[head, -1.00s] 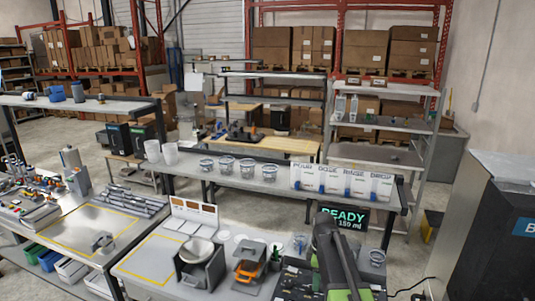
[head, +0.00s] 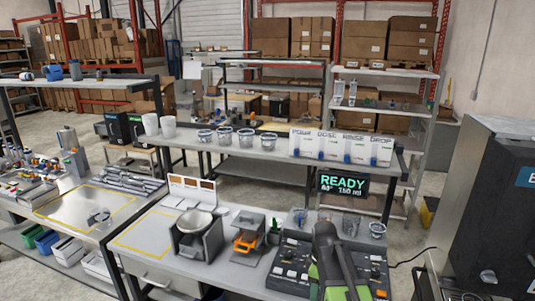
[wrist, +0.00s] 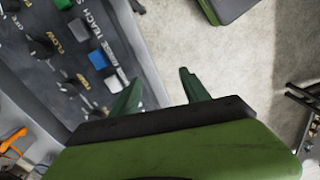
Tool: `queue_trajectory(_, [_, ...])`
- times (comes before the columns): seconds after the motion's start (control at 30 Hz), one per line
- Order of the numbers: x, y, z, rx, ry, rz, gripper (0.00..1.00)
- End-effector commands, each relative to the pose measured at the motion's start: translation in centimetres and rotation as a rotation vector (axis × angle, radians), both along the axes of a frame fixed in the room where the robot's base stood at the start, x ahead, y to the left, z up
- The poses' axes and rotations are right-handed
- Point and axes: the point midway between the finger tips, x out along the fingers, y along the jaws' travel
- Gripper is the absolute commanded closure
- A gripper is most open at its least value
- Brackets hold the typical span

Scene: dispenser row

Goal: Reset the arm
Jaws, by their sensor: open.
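My arm rises at the bottom of the head view, in front of a dark control panel (head: 291,268). My gripper (wrist: 157,90) shows in the wrist view with its two green fingers apart and nothing between them. The fingers are above the floor beside the panel's edge. The panel (wrist: 75,45) fills the left of the wrist view, with knobs and coloured buttons. In the head view the fingertips cannot be made out.
A READY display (head: 343,185) stands behind the panel. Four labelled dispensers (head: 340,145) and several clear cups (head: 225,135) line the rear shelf. A scale with a bowl (head: 195,223) and an orange-handled device (head: 246,241) stand left of the panel. A dark machine (head: 485,215) stands at right.

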Motion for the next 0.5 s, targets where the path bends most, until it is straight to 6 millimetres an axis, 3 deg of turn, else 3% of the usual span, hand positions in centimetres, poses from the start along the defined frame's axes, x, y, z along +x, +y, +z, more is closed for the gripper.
queue_trajectory(0.03, [-1.9,0.1,-2.8,0.0,0.001,-0.066,0.46])
queue_trajectory(0.17, [-5.8,0.2,-5.8,0.0,0.0,-0.353,0.46])
queue_trajectory(0.33, [-9.1,0.2,-5.5,0.001,0.0,-0.749,0.46])
queue_trajectory(0.5, [-9.4,0.3,-5.4,0.001,0.0,-1.027,0.46])
